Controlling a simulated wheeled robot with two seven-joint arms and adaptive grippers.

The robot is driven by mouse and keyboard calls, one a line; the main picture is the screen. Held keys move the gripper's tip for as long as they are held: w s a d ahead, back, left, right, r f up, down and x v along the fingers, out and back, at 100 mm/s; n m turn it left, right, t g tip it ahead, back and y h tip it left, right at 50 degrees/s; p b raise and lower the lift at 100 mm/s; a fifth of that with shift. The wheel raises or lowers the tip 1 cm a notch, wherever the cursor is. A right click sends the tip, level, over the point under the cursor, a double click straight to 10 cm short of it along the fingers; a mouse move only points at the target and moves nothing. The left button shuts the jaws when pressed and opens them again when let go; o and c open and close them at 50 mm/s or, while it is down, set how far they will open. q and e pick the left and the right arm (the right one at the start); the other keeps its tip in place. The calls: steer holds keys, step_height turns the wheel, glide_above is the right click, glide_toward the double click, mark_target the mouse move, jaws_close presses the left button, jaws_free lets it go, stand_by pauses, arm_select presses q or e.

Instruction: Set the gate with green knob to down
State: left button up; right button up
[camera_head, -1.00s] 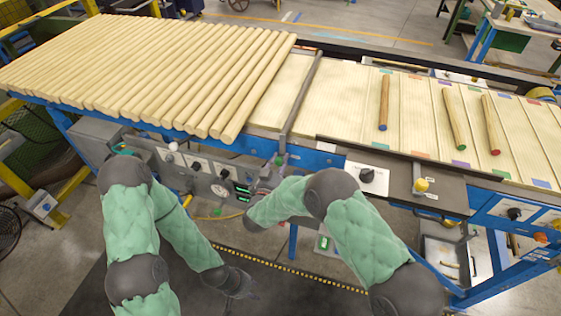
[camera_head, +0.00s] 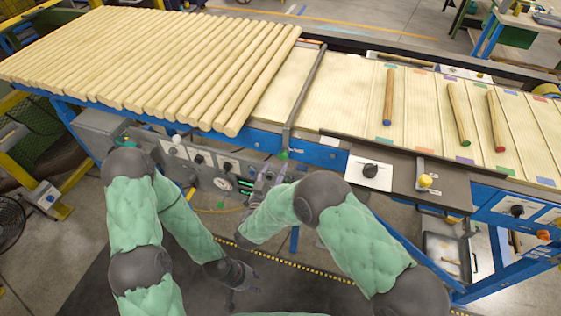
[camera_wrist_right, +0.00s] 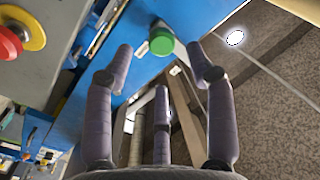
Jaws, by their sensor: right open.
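The gate (camera_head: 306,97) is a dark bar lying across the line, between the stacked poles and the slatted belt. Its green knob (camera_head: 283,154) sits at the near end, in front of the blue rail. I cannot tell how high the bar stands. My right gripper (camera_head: 274,171) is just below and beside the knob. In the right wrist view its fingers (camera_wrist_right: 160,70) are spread and empty, and the green knob (camera_wrist_right: 161,41) shows near the fingertips, with no clear contact. My left gripper (camera_head: 238,274) hangs low, away from the line; its fingers are hard to make out.
Pale poles (camera_head: 150,65) lie side by side at left. Several colour-tipped sticks (camera_head: 457,115) lie on the belt at right. A black dial (camera_head: 370,170) and a yellow knob (camera_head: 425,181) are right of the gate. A red button (camera_wrist_right: 10,42) shows in the wrist view.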

steer(key=v, duration=0.4)
steer(key=shift+s+a, duration=0.15)
steer(key=shift+s, duration=0.25)
steer(key=s+d+f+n+g+y, duration=0.1)
steer(key=d+f+n+g+y, duration=0.2)
steer(key=f, duration=0.6)
steer(key=s+d+f+g+y, duration=0.1)
steer(key=d+f+g+y, duration=0.2)
steer(key=d+f+g, duration=0.5)
steer(key=s+d+f+g+y, duration=0.1)
steer(key=s+f+g, duration=0.2)
steer(key=s, duration=0.7)
steer(key=s+d+f+n+g+y, duration=0.1)
steer(key=s+f, duration=0.4)
steer(key=s, duration=0.6)
steer(key=shift+d+g+y, duration=0.15)
steer(key=shift+g+y, duration=0.65)
steer(key=shift+g, duration=0.1)
steer(key=shift+o, duration=0.2)
